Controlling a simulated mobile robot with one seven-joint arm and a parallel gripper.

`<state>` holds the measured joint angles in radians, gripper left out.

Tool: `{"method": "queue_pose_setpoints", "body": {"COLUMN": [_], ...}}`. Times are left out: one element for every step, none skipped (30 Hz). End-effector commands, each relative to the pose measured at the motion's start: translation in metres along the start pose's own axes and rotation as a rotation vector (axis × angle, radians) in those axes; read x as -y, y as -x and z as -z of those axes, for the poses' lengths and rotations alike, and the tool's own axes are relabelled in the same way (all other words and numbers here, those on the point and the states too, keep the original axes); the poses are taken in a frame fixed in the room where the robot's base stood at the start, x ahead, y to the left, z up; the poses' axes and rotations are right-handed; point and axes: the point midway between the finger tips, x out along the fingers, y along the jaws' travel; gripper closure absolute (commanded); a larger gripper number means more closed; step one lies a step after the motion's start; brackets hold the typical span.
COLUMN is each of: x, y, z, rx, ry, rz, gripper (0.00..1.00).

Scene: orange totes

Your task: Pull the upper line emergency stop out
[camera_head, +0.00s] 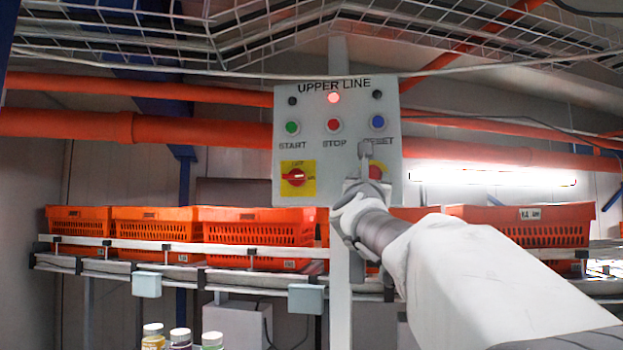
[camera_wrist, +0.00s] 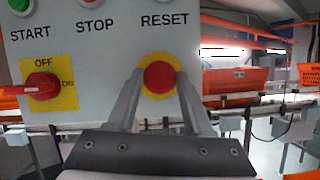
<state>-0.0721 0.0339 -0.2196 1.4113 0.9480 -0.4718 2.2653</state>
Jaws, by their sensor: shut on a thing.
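The upper line control panel (camera_head: 337,135) is a light grey box on a post, labelled "UPPER LINE". The emergency stop is a red mushroom button on a yellow disc at the panel's lower right. It shows clearly in the wrist view (camera_wrist: 159,77) and partly behind my gripper in the head view (camera_head: 376,171). My gripper (camera_wrist: 158,80) is at the panel, with one finger on each side of the red button. The fingers are shut on it. In the head view my gripper (camera_head: 366,160) covers part of the yellow disc.
A red rotary switch (camera_wrist: 42,86) on a yellow plate sits left of the button. Green START (camera_head: 292,128), red STOP (camera_head: 333,125) and blue RESET (camera_head: 378,122) buttons are above. A red lamp (camera_head: 334,98) is lit. Orange totes (camera_head: 155,232) stand on a conveyor behind.

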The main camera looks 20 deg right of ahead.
Motion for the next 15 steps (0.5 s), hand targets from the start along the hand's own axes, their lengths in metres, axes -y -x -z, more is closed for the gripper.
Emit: {"method": "queue_pose_setpoints", "body": {"x": [0.000,0.001,0.001,0.001,0.001,0.001,0.001,0.000,0.000,0.000,0.000,0.000,0.000,0.000,0.000], "y": [0.002,0.003,0.005,0.007,0.009,0.012,0.013,0.014,0.014,0.014,0.013,0.013,0.013,0.013,0.013], "z": [0.000,0.001,0.000,0.000,-0.001,-0.002,-0.003,-0.003,-0.004,-0.005,-0.005,-0.005,-0.005,-0.004,-0.004], "rx": [0.000,0.000,0.001,0.001,0.001,0.001,0.001,0.001,0.000,-0.001,-0.001,-0.001,-0.001,-0.002,-0.002], "ry": [-0.001,-0.001,-0.001,-0.002,-0.002,-0.002,-0.001,-0.002,-0.002,-0.001,-0.001,-0.001,-0.001,-0.001,-0.001], "rz": [0.000,0.000,0.000,0.000,0.000,0.000,-0.001,-0.001,-0.001,-0.001,-0.001,-0.001,0.000,-0.001,-0.001], "gripper": [1.00,1.00,1.00,1.00,1.00,1.00,1.00,1.00,1.00,1.00,1.00,1.00,1.00,1.00,1.00]}}
